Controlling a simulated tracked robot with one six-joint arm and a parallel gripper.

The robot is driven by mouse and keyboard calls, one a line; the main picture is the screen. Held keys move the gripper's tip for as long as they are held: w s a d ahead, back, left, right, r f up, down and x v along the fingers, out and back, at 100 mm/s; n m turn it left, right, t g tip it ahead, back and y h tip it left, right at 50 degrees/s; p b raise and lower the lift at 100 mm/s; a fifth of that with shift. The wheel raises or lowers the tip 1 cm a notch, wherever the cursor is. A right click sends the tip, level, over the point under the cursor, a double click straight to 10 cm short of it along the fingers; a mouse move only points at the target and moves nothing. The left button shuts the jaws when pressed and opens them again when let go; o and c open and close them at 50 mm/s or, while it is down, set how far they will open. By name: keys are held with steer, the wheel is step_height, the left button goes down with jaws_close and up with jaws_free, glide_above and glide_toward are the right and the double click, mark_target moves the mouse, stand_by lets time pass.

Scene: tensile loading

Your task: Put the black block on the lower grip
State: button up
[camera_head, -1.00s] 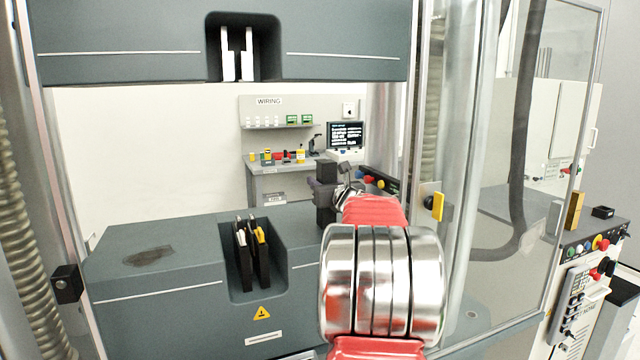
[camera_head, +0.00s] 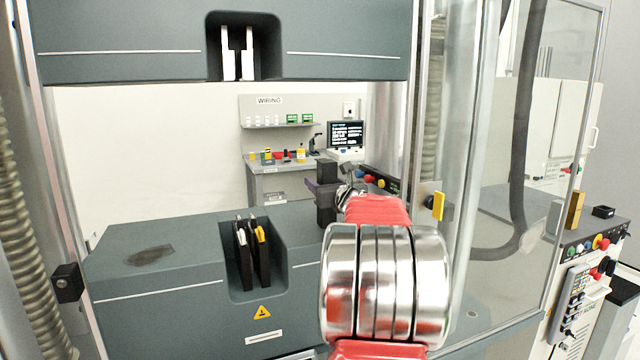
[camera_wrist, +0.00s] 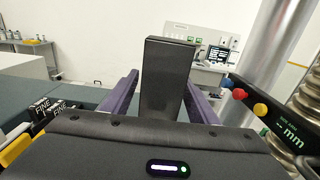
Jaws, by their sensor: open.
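The black block (camera_wrist: 168,80) stands upright between the two purple fingers of my gripper (camera_wrist: 160,100) in the wrist view. The fingers are open, with a gap visible on each side of the block. In the head view the block (camera_head: 326,208) is on the dark machine base, right of the lower grip, with my gripper (camera_head: 322,187) around its middle. The lower grip (camera_head: 251,262) sits in a recess of the base, two black jaws with a white and a yellow mark on top. My red and silver arm hides part of the base.
The upper grip (camera_head: 237,55) with two white jaws hangs above. A clear guard (camera_head: 510,180) and a metal column stand to the right. The base top left of the recess is clear except for a dark stain (camera_head: 150,255).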

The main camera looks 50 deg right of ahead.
steer(key=v, duration=1.1)
stand_by(0.6)
steer(key=shift+a, duration=0.15)
